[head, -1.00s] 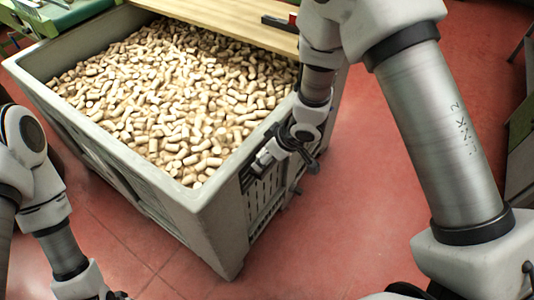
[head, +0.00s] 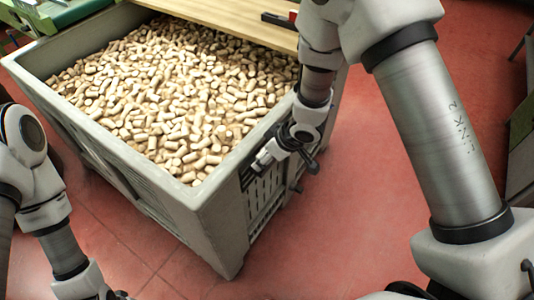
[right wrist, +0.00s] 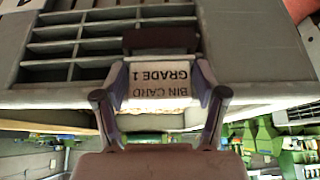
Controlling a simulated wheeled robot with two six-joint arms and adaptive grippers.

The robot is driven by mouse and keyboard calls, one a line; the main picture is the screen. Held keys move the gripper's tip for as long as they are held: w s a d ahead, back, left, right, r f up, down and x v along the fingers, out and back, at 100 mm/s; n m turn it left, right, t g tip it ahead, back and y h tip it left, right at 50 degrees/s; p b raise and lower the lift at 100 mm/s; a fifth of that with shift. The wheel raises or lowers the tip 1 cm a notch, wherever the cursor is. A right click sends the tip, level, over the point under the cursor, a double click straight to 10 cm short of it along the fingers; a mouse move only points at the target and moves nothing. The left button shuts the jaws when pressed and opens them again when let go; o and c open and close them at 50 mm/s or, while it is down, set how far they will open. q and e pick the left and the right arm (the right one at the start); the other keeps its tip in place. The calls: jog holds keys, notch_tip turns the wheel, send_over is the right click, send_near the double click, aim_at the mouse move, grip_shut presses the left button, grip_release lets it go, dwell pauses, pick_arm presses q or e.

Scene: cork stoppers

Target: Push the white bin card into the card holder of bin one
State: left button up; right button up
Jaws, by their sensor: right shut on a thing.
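The white bin card (right wrist: 160,83) reads "BIN CARD GRADE 1", upside down in the right wrist view. My right gripper (right wrist: 160,94) is shut on it, with a finger at each side. The dark card holder (right wrist: 160,40) is on the bin's side wall, directly beyond the card. The card's far edge is at the holder; I cannot tell how deep it sits. In the head view my right gripper (head: 262,160) is at the near right wall of the grey bin (head: 205,208), and the card is too small to make out. My left arm is at the lower left, its fingers out of frame.
The bin is full of cork stoppers (head: 175,95). A wooden board (head: 215,22) lies across its far end. Slatted openings (right wrist: 70,48) in the bin wall are beside the holder. The red floor (head: 350,225) right of the bin is clear.

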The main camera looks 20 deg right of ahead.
jog(key=shift+f, duration=0.35)
jog(key=o, duration=1.2)
jog(key=shift+c, duration=0.2)
jog(key=shift+r, duration=0.1)
jog(key=v, duration=1.1)
jog(key=shift+s+r, duration=0.2)
jog(key=shift+r, duration=0.15)
jog(key=shift+d, duration=0.1)
